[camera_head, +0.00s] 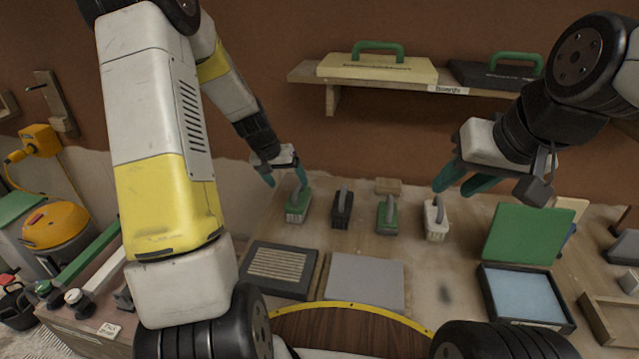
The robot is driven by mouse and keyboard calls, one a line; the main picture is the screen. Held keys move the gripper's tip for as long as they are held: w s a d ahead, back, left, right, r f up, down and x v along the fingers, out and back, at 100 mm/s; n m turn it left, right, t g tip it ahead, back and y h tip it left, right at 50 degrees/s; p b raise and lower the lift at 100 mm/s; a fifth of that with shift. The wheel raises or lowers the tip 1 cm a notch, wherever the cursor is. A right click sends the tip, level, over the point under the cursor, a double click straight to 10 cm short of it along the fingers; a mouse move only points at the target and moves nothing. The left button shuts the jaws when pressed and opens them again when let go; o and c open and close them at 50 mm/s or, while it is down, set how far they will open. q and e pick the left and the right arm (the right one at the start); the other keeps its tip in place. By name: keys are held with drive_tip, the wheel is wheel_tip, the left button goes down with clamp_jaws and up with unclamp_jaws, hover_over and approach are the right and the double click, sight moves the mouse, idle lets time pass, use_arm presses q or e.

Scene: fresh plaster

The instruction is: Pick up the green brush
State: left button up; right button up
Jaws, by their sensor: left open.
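A green brush (297,208) with an upright grey handle stands at the left end of a row on the worktable. A second brush with a green top (387,214) stands further right in the row. My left gripper (286,180) is open just above and behind the leftmost green brush, with its teal fingers spread near the handle. I cannot tell whether a finger touches the handle. My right gripper (462,190) is open and empty in the air, above and right of the cream brush (436,220).
A black brush (342,210) stands between the two green ones. In front lie a dark framed pad (280,268) and a grey board (365,280). A green board (522,234) and blue tray (522,295) are at right. A shelf (330,84) holds handled boards.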

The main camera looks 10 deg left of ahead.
sight(297, 193)
use_arm(q)
drive_tip(key=x, duration=0.9)
drive_tip(key=shift+w+d+r, duration=0.1)
drive_tip(key=shift+w, duration=0.2)
drive_tip(key=shift+c, duration=0.4)
drive_tip(key=c, duration=1.5)
drive_tip(key=shift+r, duration=0.1)
wheel_tip(297, 193, up, 10)
drive_tip(key=shift+f, duration=0.1)
drive_tip(key=o, duration=0.8)
drive_tip(key=c, duration=0.5)
